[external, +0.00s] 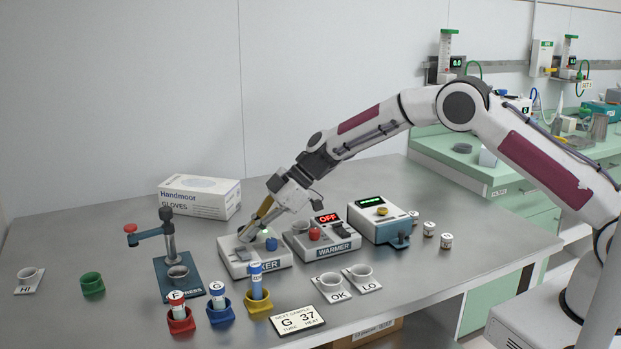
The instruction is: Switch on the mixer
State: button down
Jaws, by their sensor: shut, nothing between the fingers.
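The mixer (240,268) is a low pale box on the steel bench, with a dark front label partly hidden by a tube; only "XER" reads. A blue knob (271,244) stands on its top right. My gripper (247,235) reaches down from the upper right, fingers shut and empty, with its tips over the mixer's left rear part. Whether the tips touch the mixer cannot be told from this angle. The fingers hide part of the mixer's top. A small greenish spot shows near the back of the top, too small to read as a lamp for certain.
The warmer (330,250), reading OFF, stands close on the right. A press (178,280) stands left and a glove box (200,197) behind. Blue (220,312), yellow (258,303) and red (181,321) tube holders stand in front, beside a sample card (297,319).

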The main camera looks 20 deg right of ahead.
jog(key=r, duration=0.3)
jog(key=shift+w+d+r, duration=0.2)
jog(key=shift+w+d, duration=0.1)
jog(key=v, duration=0.9)
jog(key=shift+w, duration=0.8)
